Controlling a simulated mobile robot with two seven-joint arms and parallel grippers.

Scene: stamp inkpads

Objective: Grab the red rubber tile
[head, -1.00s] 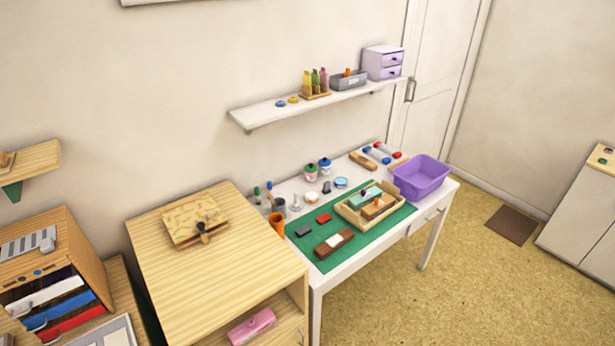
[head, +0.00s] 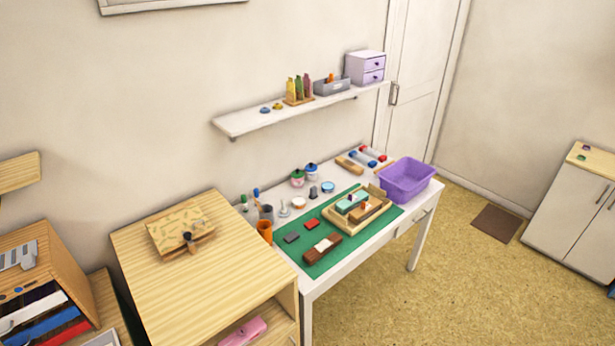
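A small red tile (head: 312,224) lies flat on the green mat (head: 318,263) on the white table. A dark grey tile (head: 291,237) of similar size lies just to its left. A brown wooden block (head: 322,249) with a pale label lies in front of them on the mat. A wooden tray (head: 382,211) holding stamp-like blocks stands to the right of the red tile. Neither of my grippers is in view.
A purple bin (head: 407,181) stands at the table's right end. An orange cup (head: 264,231) and a grey cup (head: 266,213) stand at the left edge. A wooden cabinet (head: 190,290) adjoins the table on the left. The floor (head: 470,290) in front right is clear.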

